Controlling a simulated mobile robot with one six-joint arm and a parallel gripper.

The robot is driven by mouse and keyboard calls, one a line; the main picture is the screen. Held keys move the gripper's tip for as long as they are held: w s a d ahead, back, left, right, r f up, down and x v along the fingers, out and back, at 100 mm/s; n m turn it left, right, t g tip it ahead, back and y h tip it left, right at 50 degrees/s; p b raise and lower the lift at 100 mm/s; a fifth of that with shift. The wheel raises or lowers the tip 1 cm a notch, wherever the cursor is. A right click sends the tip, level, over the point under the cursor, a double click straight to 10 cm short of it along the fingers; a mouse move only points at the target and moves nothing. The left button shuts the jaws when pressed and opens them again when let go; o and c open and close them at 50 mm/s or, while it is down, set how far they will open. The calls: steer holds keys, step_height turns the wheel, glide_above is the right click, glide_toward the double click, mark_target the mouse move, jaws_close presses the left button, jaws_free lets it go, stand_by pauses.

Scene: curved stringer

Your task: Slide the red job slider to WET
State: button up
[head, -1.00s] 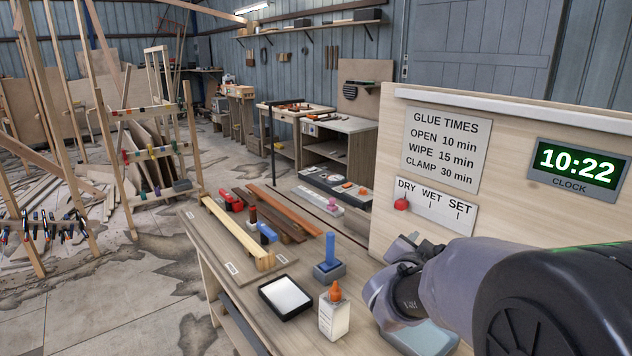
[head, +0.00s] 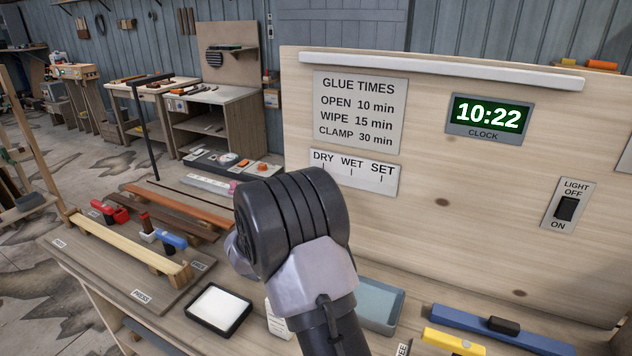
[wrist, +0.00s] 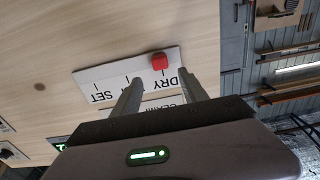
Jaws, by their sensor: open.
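The red job slider (wrist: 159,61) shows in the wrist view at the DRY end of the white DRY–WET–SET strip (wrist: 110,84). That view is upside down, so DRY lies right and SET left. My gripper (wrist: 160,84) is open, its two fingers reaching toward the strip, one to each side of the slider in the picture. I cannot tell whether a finger touches it. The left finger covers the WET lettering. In the head view the strip (head: 353,178) is on the upright board; my arm hides my fingers and the slider there.
The board also carries the glue times sign (head: 359,112), a clock (head: 487,118) reading 10:22 and a light switch (head: 566,208).

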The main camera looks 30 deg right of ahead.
steer(key=x, duration=0.8)
steer(key=shift+b, duration=0.45)
steer(key=shift+a, duration=0.15)
jaws_close()
stand_by(0.5)
